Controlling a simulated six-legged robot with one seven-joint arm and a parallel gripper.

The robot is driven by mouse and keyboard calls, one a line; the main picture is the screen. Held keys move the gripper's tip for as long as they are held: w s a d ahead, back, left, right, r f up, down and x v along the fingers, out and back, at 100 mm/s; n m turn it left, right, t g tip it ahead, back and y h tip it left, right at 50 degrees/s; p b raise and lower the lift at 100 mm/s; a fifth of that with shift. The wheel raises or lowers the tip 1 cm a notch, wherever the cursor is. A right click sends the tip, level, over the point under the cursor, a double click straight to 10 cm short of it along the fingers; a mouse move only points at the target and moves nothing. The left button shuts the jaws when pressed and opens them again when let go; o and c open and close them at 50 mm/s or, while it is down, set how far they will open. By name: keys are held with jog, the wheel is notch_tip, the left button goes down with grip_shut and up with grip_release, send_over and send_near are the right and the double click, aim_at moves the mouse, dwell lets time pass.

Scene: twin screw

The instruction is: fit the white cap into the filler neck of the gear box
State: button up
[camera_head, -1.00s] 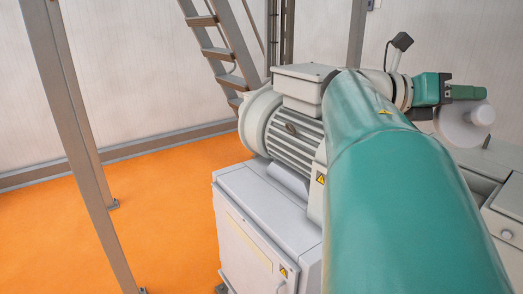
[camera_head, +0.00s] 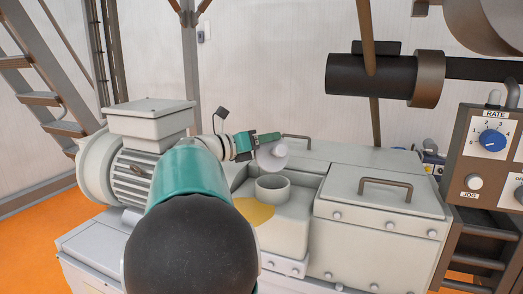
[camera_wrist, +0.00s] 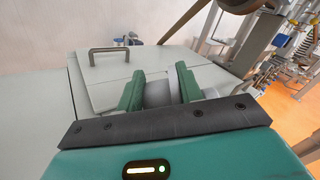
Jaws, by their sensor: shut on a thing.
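My gripper (camera_head: 264,139) is shut on the white cap (camera_head: 272,156), which hangs tilted, its disc partly side-on. In the wrist view my gripper (camera_wrist: 160,92) has its two green fingers on either side of a pale grey part, likely the cap (camera_wrist: 158,93); the rest of it is hidden there. The filler neck (camera_head: 272,189) is a short, open, upright ring on the pale grey gear box (camera_head: 375,182). In the head view the cap appears just above and behind the neck, apart from it. The exact distance cannot be told.
A handled cover (camera_head: 386,189) lies right of the neck. A yellow patch (camera_head: 252,212) lies in front of it. A motor (camera_head: 135,165) stands left. A control panel (camera_head: 490,150) with a blue knob is at right. A dark horizontal cylinder (camera_head: 370,76) hangs above.

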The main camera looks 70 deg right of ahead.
aim_at(266, 153)
jog(key=shift+f, duration=1.45)
jog(key=shift+f, duration=0.1)
jog(key=shift+f, duration=0.35)
jog(key=shift+f, duration=0.2)
jog(key=o, duration=1.1)
jog(key=shift+o, duration=0.2)
jog(key=shift+r, duration=0.1)
